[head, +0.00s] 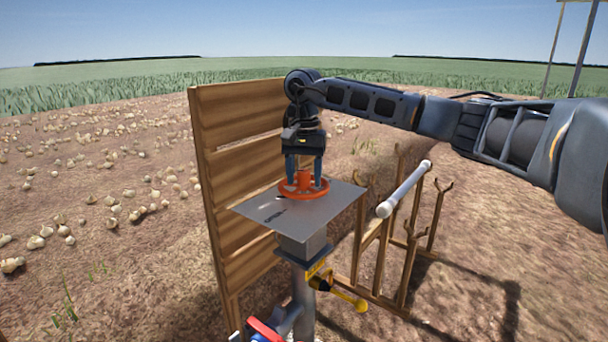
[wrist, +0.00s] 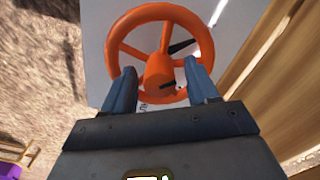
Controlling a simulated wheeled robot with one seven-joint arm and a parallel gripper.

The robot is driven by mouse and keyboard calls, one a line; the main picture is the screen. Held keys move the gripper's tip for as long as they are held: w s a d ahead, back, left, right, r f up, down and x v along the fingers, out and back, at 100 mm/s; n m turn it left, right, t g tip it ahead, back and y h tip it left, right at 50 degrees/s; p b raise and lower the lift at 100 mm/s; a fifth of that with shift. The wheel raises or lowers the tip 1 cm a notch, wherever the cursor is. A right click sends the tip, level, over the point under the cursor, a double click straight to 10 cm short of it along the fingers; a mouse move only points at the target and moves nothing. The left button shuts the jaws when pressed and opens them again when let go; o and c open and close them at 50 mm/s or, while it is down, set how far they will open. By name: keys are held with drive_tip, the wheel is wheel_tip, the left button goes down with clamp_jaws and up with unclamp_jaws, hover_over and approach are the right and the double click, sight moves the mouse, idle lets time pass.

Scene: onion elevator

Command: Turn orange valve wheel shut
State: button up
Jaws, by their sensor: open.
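The orange valve wheel (head: 312,192) lies flat above a grey metal plate (head: 275,212) on top of a post. In the wrist view the wheel (wrist: 190,18) shows its rim, spokes and round hub (wrist: 159,76). A black pointer (wrist: 181,46) shows between the spokes. My gripper (head: 305,180) points down over the wheel from above. Its two blue fingers (wrist: 160,84) are apart, one on either side of the hub, within the rim's outline. I cannot tell whether they touch the hub or spokes.
A wooden plank panel (head: 235,150) stands close behind and left of the plate. A wooden rack (head: 390,240) holding a white bar (head: 404,188) stands to the right. Yellow (head: 348,298) and red (head: 262,330) handles are on the post below. Onions lie on the soil at left.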

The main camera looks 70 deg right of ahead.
drive_tip(key=shift+c, duration=0.2)
drive_tip(key=c, duration=1)
